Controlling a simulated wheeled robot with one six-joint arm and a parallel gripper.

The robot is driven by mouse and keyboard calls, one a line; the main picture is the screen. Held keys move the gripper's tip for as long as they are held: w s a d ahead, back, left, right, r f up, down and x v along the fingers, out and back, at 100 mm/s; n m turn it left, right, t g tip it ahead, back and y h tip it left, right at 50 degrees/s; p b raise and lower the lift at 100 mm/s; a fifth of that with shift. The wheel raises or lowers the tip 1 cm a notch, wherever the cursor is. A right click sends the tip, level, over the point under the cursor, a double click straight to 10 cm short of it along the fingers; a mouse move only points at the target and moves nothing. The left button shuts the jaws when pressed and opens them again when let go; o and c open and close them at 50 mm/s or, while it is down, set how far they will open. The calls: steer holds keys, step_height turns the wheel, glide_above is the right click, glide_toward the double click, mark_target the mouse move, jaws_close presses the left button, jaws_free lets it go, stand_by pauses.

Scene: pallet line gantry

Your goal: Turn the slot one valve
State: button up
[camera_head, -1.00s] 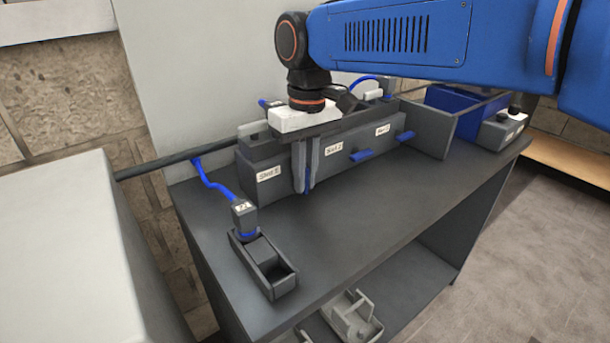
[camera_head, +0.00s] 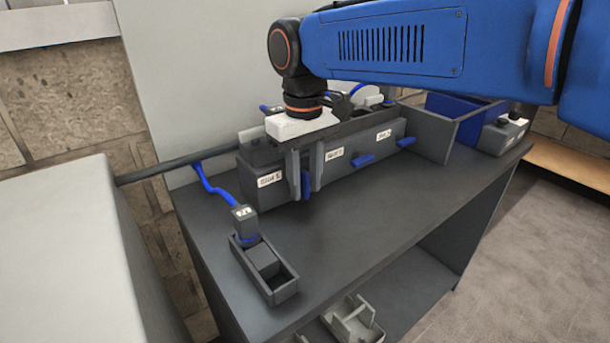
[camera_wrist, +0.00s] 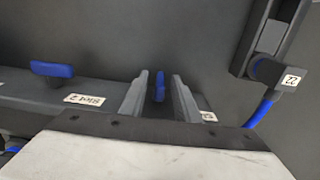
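The slot one valve has a blue handle (camera_head: 306,185), which hangs upright on the front of the grey block beside the left label (camera_head: 269,180). My gripper (camera_head: 306,172) is open around this handle, one finger on each side. In the wrist view the slot one handle (camera_wrist: 159,87) stands between my two fingers (camera_wrist: 158,98), with a gap visible on both sides. The slot one label (camera_wrist: 208,116) is partly hidden there. The slot two handle (camera_head: 363,160) and the far-right handle (camera_head: 406,142) lie sideways.
A dark tray (camera_head: 283,290) holding a block with a tagged blue-hosed connector (camera_head: 243,218) sits at the bench's left front. A grey upright plate (camera_head: 430,133) and a blue bin (camera_head: 466,112) stand at the right. The bench top (camera_head: 375,205) before the valves is clear.

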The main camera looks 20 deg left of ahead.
mark_target(304, 172)
step_height(304, 172, up, 17)
steer(key=shift+r, duration=0.2)
stand_by(0.4)
steer(key=shift+s+a, duration=0.1)
steer(key=w+d+f+m+t, duration=0.1)
steer(key=d+f+m, duration=0.15)
steer(key=d, duration=0.75)
steer(key=w+d+f+m+y, duration=0.15)
steer(key=d+f, duration=0.25)
steer(key=d, duration=0.7)
steer(key=w+d+f+m+t, duration=0.1)
steer(key=w+d+f+m, duration=0.15)
steer(key=d, duration=0.75)
steer(key=s+d+f+m+t, duration=0.1)
steer(key=s+d+f+m, duration=0.1)
steer(key=s+d+f, duration=0.5)
steer(key=s+d+f+m+t+h, duration=0.1)
steer(key=s+d+f+m, duration=0.2)
steer(key=d+f, duration=0.9)
steer(key=s+f, duration=0.1)
steer(key=s, duration=0.2)
steer(key=shift+s+d+f+t, duration=0.3)
steer(key=shift+s+d+f, duration=0.05)
steer(key=shift+s, duration=0.05)
steer(key=shift+m, duration=0.25)
